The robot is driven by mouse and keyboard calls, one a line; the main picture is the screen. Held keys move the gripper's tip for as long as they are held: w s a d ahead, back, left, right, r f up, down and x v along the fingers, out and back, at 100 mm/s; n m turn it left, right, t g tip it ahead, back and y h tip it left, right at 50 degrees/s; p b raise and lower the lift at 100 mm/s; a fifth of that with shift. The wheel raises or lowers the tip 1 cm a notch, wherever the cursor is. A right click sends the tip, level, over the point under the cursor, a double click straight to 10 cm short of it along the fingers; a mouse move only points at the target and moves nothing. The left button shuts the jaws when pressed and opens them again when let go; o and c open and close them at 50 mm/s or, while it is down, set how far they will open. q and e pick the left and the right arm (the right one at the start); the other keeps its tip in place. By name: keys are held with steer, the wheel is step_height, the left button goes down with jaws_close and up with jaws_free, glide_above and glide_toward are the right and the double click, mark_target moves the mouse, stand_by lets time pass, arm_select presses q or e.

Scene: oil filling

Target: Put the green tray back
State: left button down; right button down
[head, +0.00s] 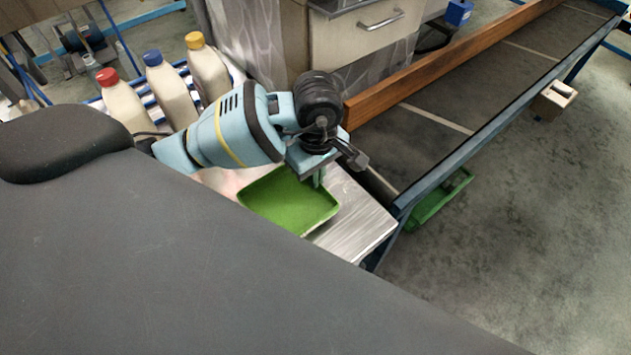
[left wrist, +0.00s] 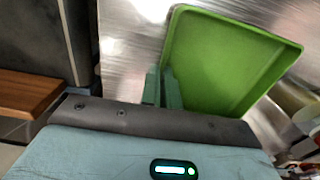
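The green tray (head: 287,201) is a shallow rectangular tray at the metal table (head: 358,222) in the head view. It also shows in the left wrist view (left wrist: 228,60), empty, over the shiny metal. My left gripper (head: 318,180) is at the tray's edge. In the left wrist view its two fingers (left wrist: 163,88) are close together, one on each side of the tray's rim, and look shut on it. Whether the tray rests on the metal or is slightly raised I cannot tell. My right gripper is not in view.
Several bottles with red, blue and yellow caps, such as the yellow-capped one (head: 207,72), stand in a rack at the left. A long dark conveyor with a wooden side rail (head: 440,60) runs to the upper right. Another green container (head: 438,200) is below its edge.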

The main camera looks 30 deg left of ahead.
arm_select(q)
steer(key=shift+f, duration=1.85)
steer(key=shift+f, duration=0.1)
steer(key=shift+f, duration=0.15)
steer(key=c, duration=1.6)
jaws_free()
steer(key=shift+c, duration=0.2)
step_height(320, 180, up, 12)
steer(key=shift+r+p, duration=0.25)
steer(key=shift+p, duration=0.1)
